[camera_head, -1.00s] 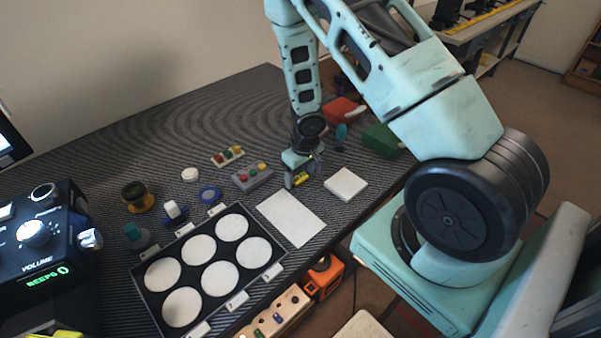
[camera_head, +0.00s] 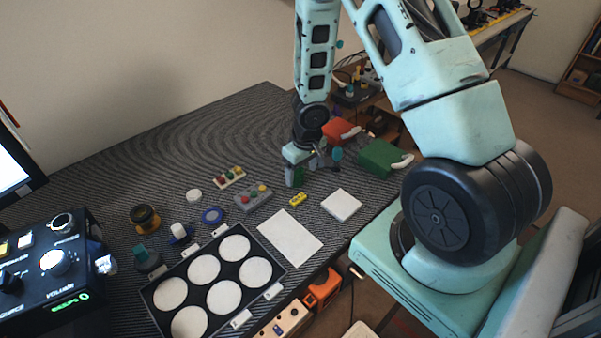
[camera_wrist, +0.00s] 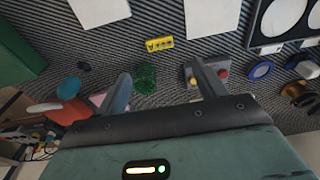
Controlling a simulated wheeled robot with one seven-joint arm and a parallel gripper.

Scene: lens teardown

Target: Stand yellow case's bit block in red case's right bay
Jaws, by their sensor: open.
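A small yellow block (camera_head: 298,199) with dark marks on it lies on the striped table top in front of my gripper. It also shows at the top centre of the wrist view (camera_wrist: 159,44). My gripper (camera_head: 303,172) is open, just behind the yellow block and apart from it. A green textured piece (camera_wrist: 146,77) shows between my fingers in the wrist view; I cannot tell if they touch it. A red object (camera_head: 340,131) with a pale handle lies behind my gripper, perhaps the red case. I see no bay in it from here.
A green box (camera_head: 379,157) with a white handle stands right of my gripper. A grey button box (camera_head: 253,198) lies to the left. A white square (camera_head: 341,204) and a white sheet (camera_head: 290,237) lie in front, beside a black tray (camera_head: 236,285) with several white discs.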

